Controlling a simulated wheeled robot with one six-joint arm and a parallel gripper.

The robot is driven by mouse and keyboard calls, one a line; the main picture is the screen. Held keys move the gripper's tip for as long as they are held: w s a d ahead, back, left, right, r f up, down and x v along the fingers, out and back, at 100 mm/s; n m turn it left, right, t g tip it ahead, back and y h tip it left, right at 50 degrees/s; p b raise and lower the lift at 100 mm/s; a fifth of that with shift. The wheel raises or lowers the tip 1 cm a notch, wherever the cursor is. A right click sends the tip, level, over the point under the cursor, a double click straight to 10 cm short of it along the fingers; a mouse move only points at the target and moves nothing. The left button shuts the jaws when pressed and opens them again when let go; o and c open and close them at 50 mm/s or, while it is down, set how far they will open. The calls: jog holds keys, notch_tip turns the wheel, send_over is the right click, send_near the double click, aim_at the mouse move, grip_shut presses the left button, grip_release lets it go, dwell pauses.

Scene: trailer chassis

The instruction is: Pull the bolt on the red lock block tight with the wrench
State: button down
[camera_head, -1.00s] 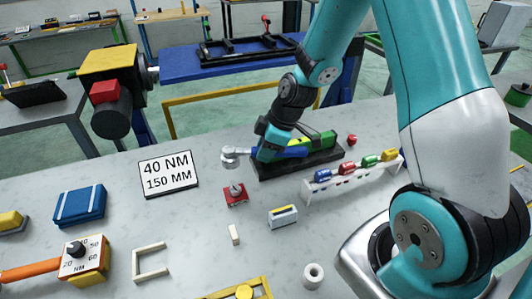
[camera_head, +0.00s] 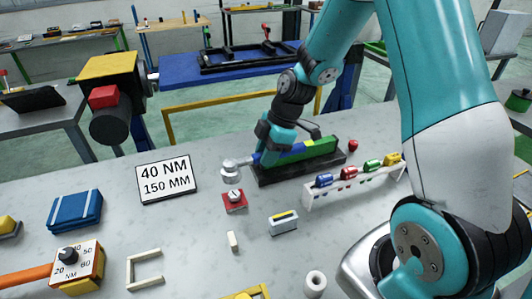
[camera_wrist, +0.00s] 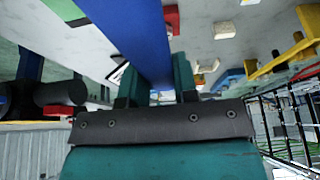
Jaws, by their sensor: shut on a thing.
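The wrench (camera_head: 295,152) has a silver head and a blue and green handle. My gripper (camera_head: 268,150) is shut on its blue part; in the wrist view the blue handle (camera_wrist: 135,35) runs between my gripper's teal fingers (camera_wrist: 158,90). The handle lies over or in the long black holder (camera_head: 300,170); I cannot tell whether they touch. The silver head points left, beyond the holder's end. The red lock block (camera_head: 235,207) with a grey bolt (camera_head: 235,195) on top sits on the table, nearer than the wrench head and apart from it.
A card reading 40 NM, 150 MM (camera_head: 167,178) stands to the left. A white rack (camera_head: 350,184) with coloured pieces is at the right. Bare table surrounds the red block.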

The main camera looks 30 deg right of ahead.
jog(key=shift+f+b, duration=2.2)
jog(key=shift+f, duration=0.65)
jog(key=shift+f+b, duration=0.75)
jog(key=shift+b, duration=0.05)
jog(key=c, duration=1.6)
grip_release()
grip_shut()
jog(key=shift+s+a+m+t, duration=0.15)
jog(key=shift+s+m+t, duration=0.25)
jog(key=shift+s+m, duration=0.4)
